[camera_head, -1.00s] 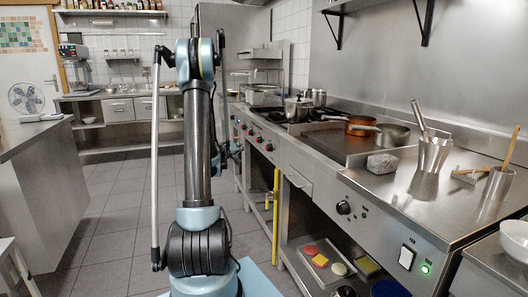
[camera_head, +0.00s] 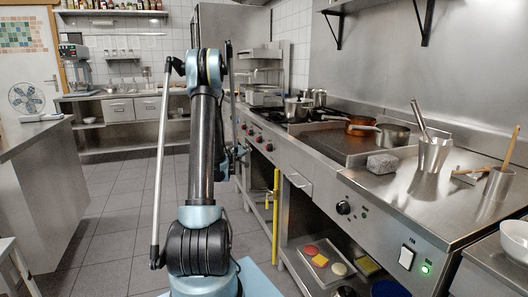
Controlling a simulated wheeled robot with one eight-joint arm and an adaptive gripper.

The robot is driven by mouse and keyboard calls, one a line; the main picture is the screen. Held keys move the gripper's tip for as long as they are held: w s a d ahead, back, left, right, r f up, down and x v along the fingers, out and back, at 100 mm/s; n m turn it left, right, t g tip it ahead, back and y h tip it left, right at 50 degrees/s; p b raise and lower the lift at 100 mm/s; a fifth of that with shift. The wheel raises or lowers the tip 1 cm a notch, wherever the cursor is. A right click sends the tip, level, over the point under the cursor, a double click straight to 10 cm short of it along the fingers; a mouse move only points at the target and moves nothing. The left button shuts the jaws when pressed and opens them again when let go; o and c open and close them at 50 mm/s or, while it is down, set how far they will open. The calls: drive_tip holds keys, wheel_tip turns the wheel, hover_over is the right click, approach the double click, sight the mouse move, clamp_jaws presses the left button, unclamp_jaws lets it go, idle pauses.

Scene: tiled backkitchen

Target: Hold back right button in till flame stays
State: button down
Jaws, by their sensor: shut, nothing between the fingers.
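The gas range (camera_head: 278,141) stands along the right wall, seen at a slant. A row of small red-marked knobs (camera_head: 259,139) runs along its front panel. I cannot tell which one belongs to the back right burner. A pot (camera_head: 297,109) stands on the range's dark top, and no flame shows. My gripper (camera_head: 242,153) is small and partly hidden behind my arm. It is shut and empty, at the range's front near the knobs. I cannot tell whether it touches or presses one.
Right of the range is a griddle with a copper pan (camera_head: 362,123) and a steel pan (camera_head: 391,135). A yellow upright bar (camera_head: 276,220) stands before the range. A steel counter (camera_head: 45,140) is at the left. The tiled floor (camera_head: 120,205) between is clear.

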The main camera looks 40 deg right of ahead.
sight(266, 148)
drive_tip(key=s+d, duration=0.1)
drive_tip(key=d, duration=0.5)
drive_tip(key=shift+s+d, duration=0.2)
drive_tip(key=shift+s, duration=0.05)
drive_tip(key=shift+s+d, duration=0.1)
drive_tip(key=shift+d, duration=0.05)
idle(1.2)
drive_tip(key=shift+s+d+r, duration=0.1)
drive_tip(key=shift+d, duration=0.15)
drive_tip(key=shift+s+d, duration=0.1)
drive_tip(key=shift+d, duration=0.25)
idle(3.9)
drive_tip(key=shift+a, duration=0.15)
idle(0.4)
drive_tip(key=shift+w+a, duration=0.2)
drive_tip(key=shift+a, duration=0.45)
